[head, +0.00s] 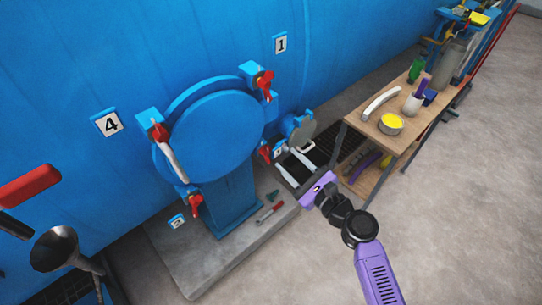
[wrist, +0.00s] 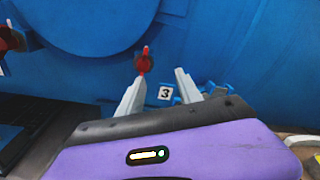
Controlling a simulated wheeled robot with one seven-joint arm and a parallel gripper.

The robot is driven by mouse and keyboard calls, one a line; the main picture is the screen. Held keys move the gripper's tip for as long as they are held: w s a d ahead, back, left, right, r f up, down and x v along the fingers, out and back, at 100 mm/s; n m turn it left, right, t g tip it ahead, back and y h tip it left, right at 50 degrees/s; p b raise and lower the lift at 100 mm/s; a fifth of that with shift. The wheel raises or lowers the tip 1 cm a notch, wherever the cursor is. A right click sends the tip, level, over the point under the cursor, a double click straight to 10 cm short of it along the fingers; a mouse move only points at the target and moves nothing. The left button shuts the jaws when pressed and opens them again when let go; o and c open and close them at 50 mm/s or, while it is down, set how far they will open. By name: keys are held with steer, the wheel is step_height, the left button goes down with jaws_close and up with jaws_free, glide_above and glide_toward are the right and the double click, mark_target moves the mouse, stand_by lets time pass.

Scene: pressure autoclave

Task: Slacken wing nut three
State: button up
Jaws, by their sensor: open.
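In the wrist view the nut appears just beyond the left fingertip, not between the fingers. Contact cannot be told. In the head view my gripper (head: 290,160) is just right of the nut, partly covering the area around it.
Other red wing nuts sit at the door's upper right (head: 265,84), upper left (head: 159,131) and lower left (head: 196,205). A small round side port (head: 299,128) is close to my gripper. A wooden shelf cart (head: 370,130) stands right. Tools lie on the concrete plinth (head: 190,270).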

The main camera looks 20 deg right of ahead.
mark_target(267, 154)
steer(key=shift+w+a+f+m+y+p, duration=0.1)
steer(key=shift+w+a+m+y, duration=0.25)
steer(key=shift+w+a+m, duration=0.55)
steer(key=shift+w+a+f+m+y+p, duration=0.15)
steer(key=shift+w+a+m+y, duration=0.15)
steer(key=shift+w+a+m, duration=0.6)
steer(key=shift+w+a+f+m+y+p, duration=0.1)
steer(key=shift+w+a+m+y, duration=0.35)
steer(key=shift+w, duration=0.8)
jaws_close()
